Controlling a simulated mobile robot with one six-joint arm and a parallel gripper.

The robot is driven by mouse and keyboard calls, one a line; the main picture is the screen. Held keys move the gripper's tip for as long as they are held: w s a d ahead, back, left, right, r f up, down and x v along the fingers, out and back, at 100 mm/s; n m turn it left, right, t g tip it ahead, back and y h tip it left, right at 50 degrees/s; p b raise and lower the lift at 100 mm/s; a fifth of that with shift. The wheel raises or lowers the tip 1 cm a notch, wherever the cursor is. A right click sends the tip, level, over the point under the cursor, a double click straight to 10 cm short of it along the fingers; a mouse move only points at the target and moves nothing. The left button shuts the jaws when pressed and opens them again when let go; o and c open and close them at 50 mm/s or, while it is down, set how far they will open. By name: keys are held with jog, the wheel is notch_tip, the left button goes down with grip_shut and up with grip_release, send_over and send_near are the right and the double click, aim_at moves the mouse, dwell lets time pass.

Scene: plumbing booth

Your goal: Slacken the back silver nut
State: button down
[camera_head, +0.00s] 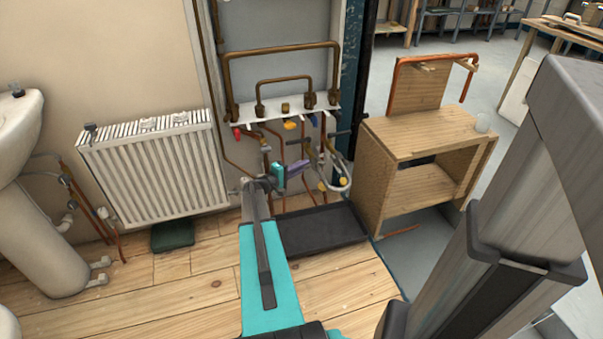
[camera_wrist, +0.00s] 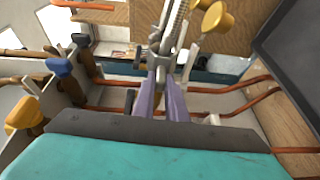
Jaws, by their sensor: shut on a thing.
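My gripper (camera_wrist: 162,80) reaches forward with its two purple fingers in the wrist view. Its fingertips are closed on a silver nut (camera_wrist: 160,62) at the lower end of a braided hose (camera_wrist: 178,22). The fingers hide part of the nut, and I cannot tell whether it is the back one. In the head view my gripper (camera_head: 300,168) is among the pipes below the white valve panel. The nut is too small and covered to make out there.
Copper pipes (camera_wrist: 215,90) run close around the fingers. Blue (camera_wrist: 62,68) and yellow (camera_wrist: 25,115) valve handles are at the left. A black tray (camera_head: 320,232) lies on the floor below. A white radiator (camera_head: 155,168) is at the left and a wooden cabinet (camera_head: 425,140) at the right.

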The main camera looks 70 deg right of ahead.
jog(key=shift+s+d+f+n+g+h+b, duration=0.15)
jog(key=shift+f+n+g+h+b, duration=0.2)
jog(key=shift+f+n+h+b, duration=1.1)
jog(key=shift+s+d+r+m+g+h+b, duration=0.2)
jog(key=shift+h+b, duration=0.7)
jog(key=shift+b, duration=1.4)
jog(key=shift+s+d+f+n+g+h+b, duration=0.15)
jog(key=shift+f+n+g+h+b, duration=0.3)
jog(key=shift+f+n+h+b, duration=1)
jog(key=shift+r+m+b, duration=0.5)
jog(key=shift+r, duration=0.2)
jog(key=c, duration=1.8)
grip_release()
jog(key=shift+a, duration=0.15)
jog(key=p+v, duration=0.4)
jog(key=v, duration=0.9)
jog(key=shift+w+a, duration=0.2)
jog(key=shift+a, duration=0.15)
